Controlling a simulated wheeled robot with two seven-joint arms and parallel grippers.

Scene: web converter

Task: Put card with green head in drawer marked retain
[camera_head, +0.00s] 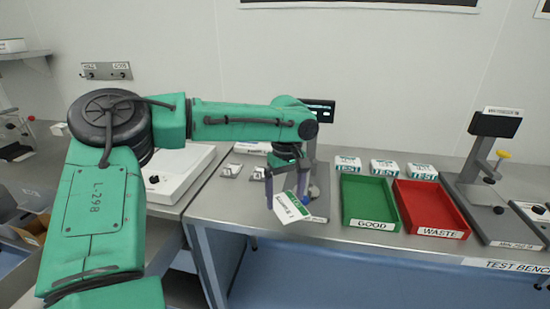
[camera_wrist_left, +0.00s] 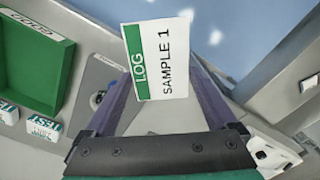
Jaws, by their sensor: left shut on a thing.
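The card with the green head (camera_head: 291,208) is white with a green band. In the left wrist view the card (camera_wrist_left: 168,68) reads "LOG" on the green band and "SAMPLE 1" on the white part. My left gripper (camera_head: 286,190) is shut on it and holds it tilted, over the front edge of the bench left of the green tray. In the left wrist view the purple fingers (camera_wrist_left: 160,88) reach to either side of the card. I cannot make out a drawer marked retain in either view. My right gripper is not in view.
A green tray (camera_head: 347,208) marked GOOD and a red tray (camera_head: 404,199) marked WASTE stand on the grey bench, with small TEST boxes (camera_head: 384,167) behind. A grey device (camera_head: 486,160) stands at the right. A white flat device (camera_head: 178,178) lies beside my left arm.

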